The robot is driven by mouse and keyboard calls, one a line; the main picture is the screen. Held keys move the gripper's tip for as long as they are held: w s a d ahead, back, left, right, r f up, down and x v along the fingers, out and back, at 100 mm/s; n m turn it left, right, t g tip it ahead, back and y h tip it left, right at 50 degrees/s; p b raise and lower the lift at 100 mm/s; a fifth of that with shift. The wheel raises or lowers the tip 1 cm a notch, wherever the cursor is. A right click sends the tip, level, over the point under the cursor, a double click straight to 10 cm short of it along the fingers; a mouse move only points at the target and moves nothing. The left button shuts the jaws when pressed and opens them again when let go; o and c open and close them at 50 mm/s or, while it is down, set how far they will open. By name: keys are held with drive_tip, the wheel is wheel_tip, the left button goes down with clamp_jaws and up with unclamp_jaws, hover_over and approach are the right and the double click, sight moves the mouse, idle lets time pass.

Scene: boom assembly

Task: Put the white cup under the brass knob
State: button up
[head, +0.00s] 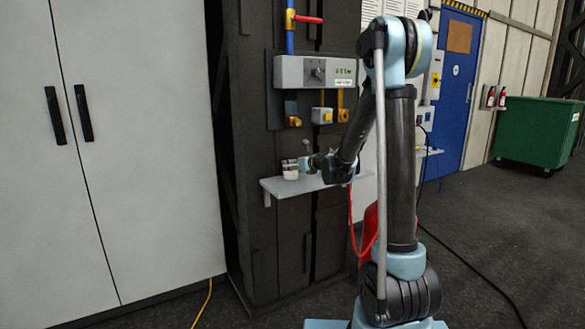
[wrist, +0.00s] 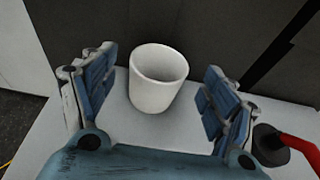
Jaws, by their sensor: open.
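The white cup (wrist: 157,92) stands upright on a pale shelf (wrist: 135,130) in the wrist view. My gripper (wrist: 160,65) is open, with one blue finger on each side of the cup and a visible gap to both. In the head view the cup (head: 290,172) is small at the left part of the shelf (head: 280,188), and my gripper (head: 303,164) is beside it, partly merged with it. A brass-coloured knob (head: 294,121) sits on the dark panel above the cup. Another brass-coloured fitting (head: 342,115) is farther right, so I cannot tell which is the named knob.
In the wrist view a red-handled black item (wrist: 275,145) is close to my right finger. White cabinet doors (head: 130,130) stand at the left.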

drive_tip(key=s+d+r+n+g+h, duration=0.1)
drive_tip(key=s+d+n, duration=0.3)
drive_tip(key=s, duration=0.4)
drive_tip(key=s+d+n+g, duration=0.1)
drive_tip(key=s+d+n, duration=0.3)
drive_tip(key=s, duration=0.4)
drive_tip(key=s+d+f+n+g+h, duration=0.2)
drive_tip(key=s+d+f+n, duration=0.2)
drive_tip(key=s+n, duration=0.3)
drive_tip(key=s+d+f+n+g+h, duration=0.2)
drive_tip(key=s+d+n, duration=0.5)
drive_tip(key=s, duration=0.8)
drive_tip(key=s+d+f+n+g+h, duration=0.3)
drive_tip(key=s+d+f+n, duration=0.3)
drive_tip(key=s, duration=0.5)
drive_tip(key=shift+s+f+n+g, duration=0.15)
drive_tip(key=shift+f+n+g, duration=0.3)
drive_tip(key=shift+n, duration=0.25)
drive_tip(key=shift+d, duration=0.1)
drive_tip(key=shift+w+f, duration=0.15)
drive_tip(key=shift+w, duration=0.35)
